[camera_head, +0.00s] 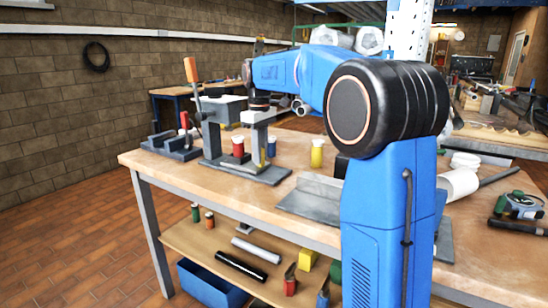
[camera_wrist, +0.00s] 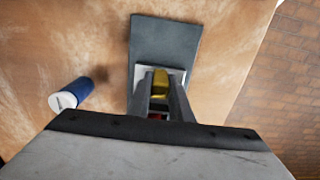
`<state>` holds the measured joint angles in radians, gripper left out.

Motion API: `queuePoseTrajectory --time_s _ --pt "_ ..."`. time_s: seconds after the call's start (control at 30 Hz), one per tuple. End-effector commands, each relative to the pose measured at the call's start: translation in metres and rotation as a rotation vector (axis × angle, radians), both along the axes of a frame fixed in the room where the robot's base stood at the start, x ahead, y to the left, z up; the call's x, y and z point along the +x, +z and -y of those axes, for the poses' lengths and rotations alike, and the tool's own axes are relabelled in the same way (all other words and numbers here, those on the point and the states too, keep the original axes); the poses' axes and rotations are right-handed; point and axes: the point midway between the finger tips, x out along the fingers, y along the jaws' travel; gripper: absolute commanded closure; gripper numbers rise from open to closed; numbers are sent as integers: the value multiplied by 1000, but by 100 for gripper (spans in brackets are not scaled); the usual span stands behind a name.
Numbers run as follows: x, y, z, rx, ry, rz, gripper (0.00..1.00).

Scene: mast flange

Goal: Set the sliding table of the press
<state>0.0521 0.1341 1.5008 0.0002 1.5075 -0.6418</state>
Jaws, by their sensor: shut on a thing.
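My gripper (camera_wrist: 160,92) points down over this plate, shut on a small yellow part (camera_wrist: 160,84). A pale plate, perhaps the sliding table (camera_wrist: 139,76), lies under the fingers on the dark base. Something red shows lower between the fingers. In the head view my gripper (camera_head: 259,160) is low over the base, right of the press column.
A red jar (camera_head: 238,146) and a yellow jar (camera_head: 317,153) stand near the press. A blue cylinder with a white end (camera_wrist: 70,95) is left of my gripper in the wrist view. A grey angled plate (camera_head: 312,200) lies nearer on the workbench (camera_head: 160,162).

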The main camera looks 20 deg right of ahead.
Motion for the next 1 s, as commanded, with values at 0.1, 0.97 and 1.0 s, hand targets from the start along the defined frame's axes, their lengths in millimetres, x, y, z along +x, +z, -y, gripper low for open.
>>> queuePoseTrajectory --time_s 0.1,0.97,1.0 --pt "20 0 -13 0 1 1 100" --pt "38 1 -25 0 -1 4 62" --pt "38 1 -25 0 -1 4 62"
